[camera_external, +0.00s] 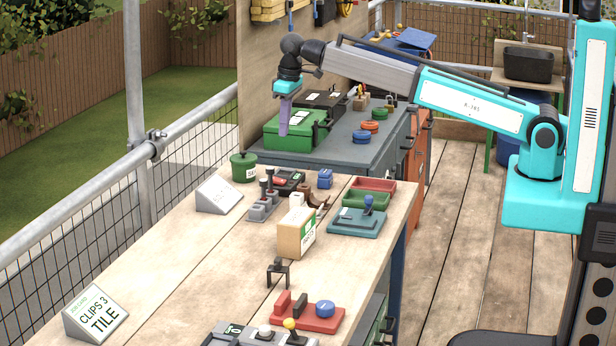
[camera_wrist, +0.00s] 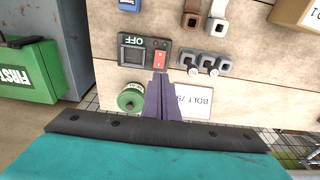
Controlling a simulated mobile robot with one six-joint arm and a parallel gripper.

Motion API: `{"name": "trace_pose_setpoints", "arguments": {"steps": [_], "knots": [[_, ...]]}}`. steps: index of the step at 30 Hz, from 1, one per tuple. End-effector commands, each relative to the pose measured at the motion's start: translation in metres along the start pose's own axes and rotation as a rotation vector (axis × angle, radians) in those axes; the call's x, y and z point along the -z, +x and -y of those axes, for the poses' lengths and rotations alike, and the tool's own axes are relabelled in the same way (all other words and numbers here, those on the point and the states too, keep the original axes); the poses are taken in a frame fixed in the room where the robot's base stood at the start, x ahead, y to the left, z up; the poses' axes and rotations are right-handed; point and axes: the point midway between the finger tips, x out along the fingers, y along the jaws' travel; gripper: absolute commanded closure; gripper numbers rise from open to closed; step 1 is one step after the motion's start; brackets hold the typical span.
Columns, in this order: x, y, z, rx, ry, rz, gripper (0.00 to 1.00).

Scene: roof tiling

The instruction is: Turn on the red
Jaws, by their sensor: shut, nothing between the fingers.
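A dark switch box (camera_wrist: 145,53) with a red rocker switch (camera_wrist: 160,59) lies on the wooden bench in the wrist view. Its label reads "OFF", upside down in that view. The same dark box (camera_external: 290,182) shows small in the external view, near the bench's far end. My gripper (camera_external: 284,117) hangs down above the green first-aid case, beyond the switch box. Its purple fingers (camera_wrist: 160,82) are shut and empty. In the wrist view the fingertips overlap the box's lower edge, just below the red rocker; I cannot tell the height gap.
Grey levers (camera_external: 263,207) stand beside the box, with a green pot (camera_external: 243,167) and a sign card (camera_external: 219,195) nearby. The first-aid case (camera_external: 295,130) sits on a grey cabinet. A red base with a blue knob (camera_external: 325,309) sits at the near end. The bench's left middle is clear.

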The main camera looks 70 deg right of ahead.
Motion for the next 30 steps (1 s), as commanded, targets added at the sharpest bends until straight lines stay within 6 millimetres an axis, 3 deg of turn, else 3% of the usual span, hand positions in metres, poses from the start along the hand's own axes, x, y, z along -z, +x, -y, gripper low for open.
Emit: {"name": "trace_pose_setpoints", "arguments": {"steps": [30], "knots": [[0.012, 0.0, 0.0, 0.0, 0.0, -0.065, 1.0]]}}
